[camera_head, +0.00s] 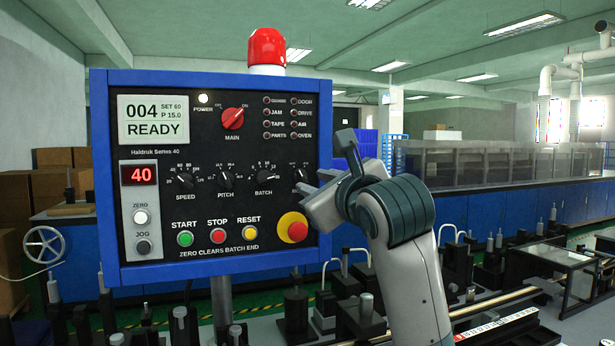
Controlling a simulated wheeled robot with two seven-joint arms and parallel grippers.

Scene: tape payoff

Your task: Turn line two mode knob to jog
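The blue-framed control panel (215,262) faces me on the left. Its row of black knobs holds the speed knob (184,181), the pitch knob (225,180), the batch knob (264,177) and a fourth knob (301,188) at the right end. The fourth knob's label is too small to read. No knob readably marked line two mode shows.
A red main switch (232,119) sits above the knobs, and a red emergency button on a yellow ring (293,228) sits below my gripper. A red beacon (267,48) tops the panel. Machine fittings (295,310) crowd the bench below. Blue cabinets (500,210) stand behind.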

